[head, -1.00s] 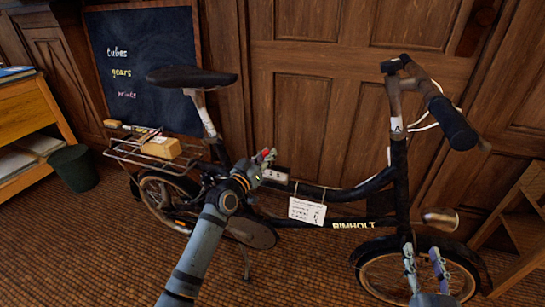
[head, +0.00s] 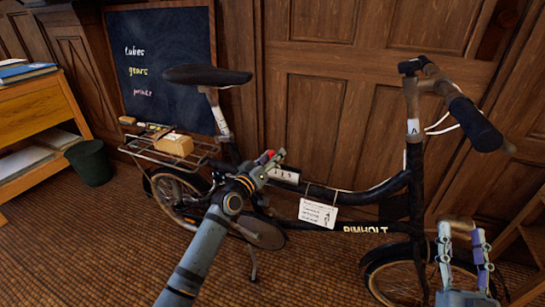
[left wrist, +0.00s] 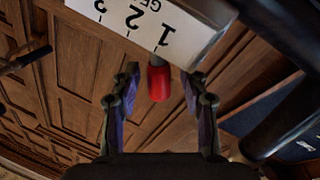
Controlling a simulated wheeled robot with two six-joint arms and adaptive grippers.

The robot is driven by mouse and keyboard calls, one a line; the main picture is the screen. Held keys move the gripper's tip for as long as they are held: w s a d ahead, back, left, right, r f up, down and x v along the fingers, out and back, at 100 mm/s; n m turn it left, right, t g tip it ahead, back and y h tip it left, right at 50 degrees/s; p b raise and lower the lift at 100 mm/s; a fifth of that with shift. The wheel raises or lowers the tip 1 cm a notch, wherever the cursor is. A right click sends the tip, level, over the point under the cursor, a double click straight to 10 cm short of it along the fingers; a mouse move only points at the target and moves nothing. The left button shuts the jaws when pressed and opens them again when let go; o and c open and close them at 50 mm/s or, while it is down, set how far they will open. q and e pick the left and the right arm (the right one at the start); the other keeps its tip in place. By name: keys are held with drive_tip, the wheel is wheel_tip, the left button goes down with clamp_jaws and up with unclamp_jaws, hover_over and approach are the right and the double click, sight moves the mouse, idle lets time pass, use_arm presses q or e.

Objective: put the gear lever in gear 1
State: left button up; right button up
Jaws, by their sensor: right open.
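The gear lever (left wrist: 159,82) has a red knob and a thin grey stem; its knob also shows in the head view (head: 264,157). It sticks out from the edge of a white gear plate (left wrist: 120,30) marked 1, 2 and 3, upside down in the left wrist view. The stem stands beside the 1. My left gripper (left wrist: 159,88) is open, with one finger on each side of the knob and a gap to both. The plate is on the bicycle (head: 400,200). My right gripper (head: 462,236) is open and empty near the front wheel.
A white card (head: 318,213) hangs from the frame tube. A yellowish block (head: 174,144) sits on the rear rack. A blackboard (head: 165,65), a bin (head: 90,162) and a wooden cabinet (head: 40,115) stand at the left. Wooden panelling is close behind the bicycle.

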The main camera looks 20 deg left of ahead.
use_arm(q)
drive_tip(key=v, duration=0.7)
drive_tip(key=shift+s, duration=0.25)
